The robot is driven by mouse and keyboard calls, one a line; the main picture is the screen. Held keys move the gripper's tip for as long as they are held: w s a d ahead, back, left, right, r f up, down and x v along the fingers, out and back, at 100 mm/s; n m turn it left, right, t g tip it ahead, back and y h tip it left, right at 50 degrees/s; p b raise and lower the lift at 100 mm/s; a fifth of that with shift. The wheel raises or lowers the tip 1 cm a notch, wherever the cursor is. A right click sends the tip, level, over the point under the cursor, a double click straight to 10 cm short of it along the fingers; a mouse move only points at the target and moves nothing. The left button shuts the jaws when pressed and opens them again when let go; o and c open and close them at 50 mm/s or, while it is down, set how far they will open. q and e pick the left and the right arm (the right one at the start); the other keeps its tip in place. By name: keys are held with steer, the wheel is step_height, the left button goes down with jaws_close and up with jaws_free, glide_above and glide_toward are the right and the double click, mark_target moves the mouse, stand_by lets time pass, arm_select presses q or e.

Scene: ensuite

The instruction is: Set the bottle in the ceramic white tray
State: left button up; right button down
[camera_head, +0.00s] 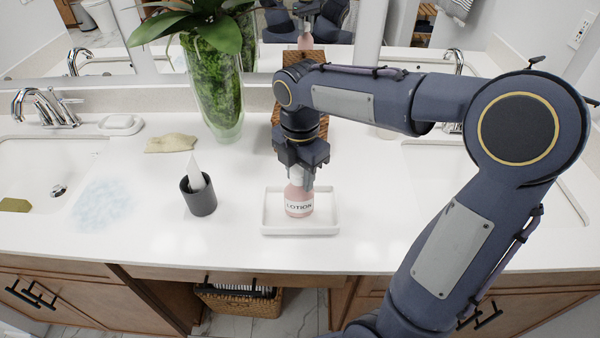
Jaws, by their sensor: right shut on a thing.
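The pink bottle (299,202) has a white label reading LOTION and stands upright over the middle of the ceramic white tray (325,228). The tray is a shallow rectangle on the white counter near its front edge. My right gripper (300,178) points down and is shut on the top of the bottle. The bottle appears to be within the tray's rim; I cannot tell for certain whether its base touches the tray floor. My left gripper is not in view.
A dark cup (200,197) with a white tube stands left of the tray. A glass vase (215,95) with a plant, a beige cloth (171,143) and a soap dish (120,124) are further back. Sinks lie at left and right. A woven tray (278,128) is behind my gripper.

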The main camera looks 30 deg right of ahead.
steer(key=shift+f, duration=0.1)
steer(key=c, duration=1)
jaws_free()
steer(key=shift+o, duration=0.2)
step_height(320, 180, up, 12)
steer(key=p, duration=0.1)
steer(key=s+a+f+m+t+y, duration=0.2)
steer(key=s+f+m, duration=0.3)
steer(key=s+m, duration=0.3)
steer(key=s+a+f+m+t+y, duration=0.1)
steer(key=s+f+m, duration=0.5)
steer(key=m, duration=0.9)
steer(key=shift+s+a+f+t+y, duration=0.25)
steer(key=shift+s+a+t+y, duration=0.25)
steer(key=shift+s+t, duration=0.9)
steer(key=shift+s+a, duration=0.1)
